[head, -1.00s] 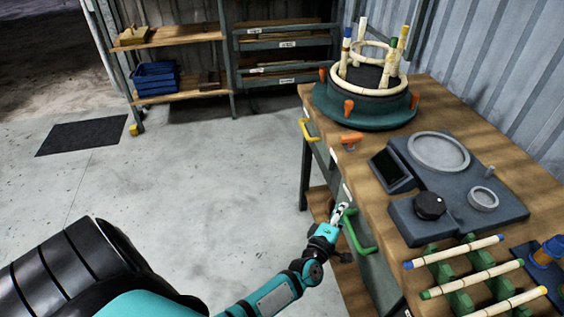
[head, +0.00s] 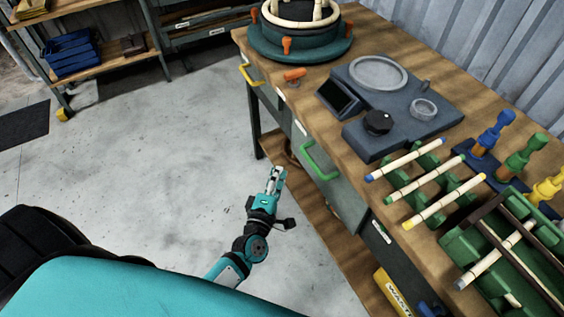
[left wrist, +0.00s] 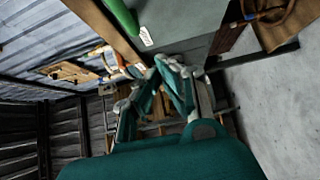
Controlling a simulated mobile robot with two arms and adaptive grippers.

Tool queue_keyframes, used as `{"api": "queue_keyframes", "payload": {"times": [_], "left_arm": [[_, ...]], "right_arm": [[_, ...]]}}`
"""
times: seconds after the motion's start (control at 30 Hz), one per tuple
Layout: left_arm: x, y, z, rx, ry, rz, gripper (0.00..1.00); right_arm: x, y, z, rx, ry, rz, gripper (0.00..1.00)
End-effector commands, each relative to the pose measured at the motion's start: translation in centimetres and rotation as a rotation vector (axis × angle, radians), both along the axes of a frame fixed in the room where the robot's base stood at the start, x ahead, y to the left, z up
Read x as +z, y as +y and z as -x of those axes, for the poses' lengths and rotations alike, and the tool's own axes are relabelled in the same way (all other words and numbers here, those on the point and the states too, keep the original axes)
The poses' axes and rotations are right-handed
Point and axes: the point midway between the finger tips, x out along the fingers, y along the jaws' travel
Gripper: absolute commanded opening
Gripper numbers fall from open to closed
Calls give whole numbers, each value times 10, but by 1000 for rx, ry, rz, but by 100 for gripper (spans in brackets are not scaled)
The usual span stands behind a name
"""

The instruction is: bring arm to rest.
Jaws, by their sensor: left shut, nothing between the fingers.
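My left gripper (head: 276,178) is shut and empty in the head view. It hangs in the air over the floor, in front of the workbench, a little left of the green drawer handle (head: 318,162) and apart from it. In the left wrist view the closed fingers (left wrist: 165,85) show in the middle, and the green handle (left wrist: 122,16) shows at the top. My right gripper is in neither view.
The wooden workbench (head: 300,103) carries a bending fixture (head: 300,45), a grey control panel (head: 430,115), rattan sticks on green racks (head: 425,182) and colored posts. A yellow waste bin (head: 393,292) stands below. The concrete floor (head: 160,170) left of the bench is clear.

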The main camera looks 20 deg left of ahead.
Motion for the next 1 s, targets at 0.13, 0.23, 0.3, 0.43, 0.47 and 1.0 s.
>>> {"api": "queue_keyframes", "payload": {"times": [0.13, 0.23, 0.3, 0.43, 0.47, 1.0], "left_arm": [[1, -1, 10, 0, -1, 0, 0], [1, -1, 12, 0, -1, 0, 0], [0, -1, 12, -1, 0, -2, 0], [-19, -6, 16, -30, 55, -65, 0], [-29, -9, 18, -46, 84, -102, 0], [-314, -15, 262, -890, 907, -1102, 0]], "right_arm": [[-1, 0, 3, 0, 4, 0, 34], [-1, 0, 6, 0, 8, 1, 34], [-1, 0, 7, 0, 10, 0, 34], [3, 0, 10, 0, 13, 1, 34], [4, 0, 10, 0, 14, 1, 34], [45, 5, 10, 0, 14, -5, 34]]}}
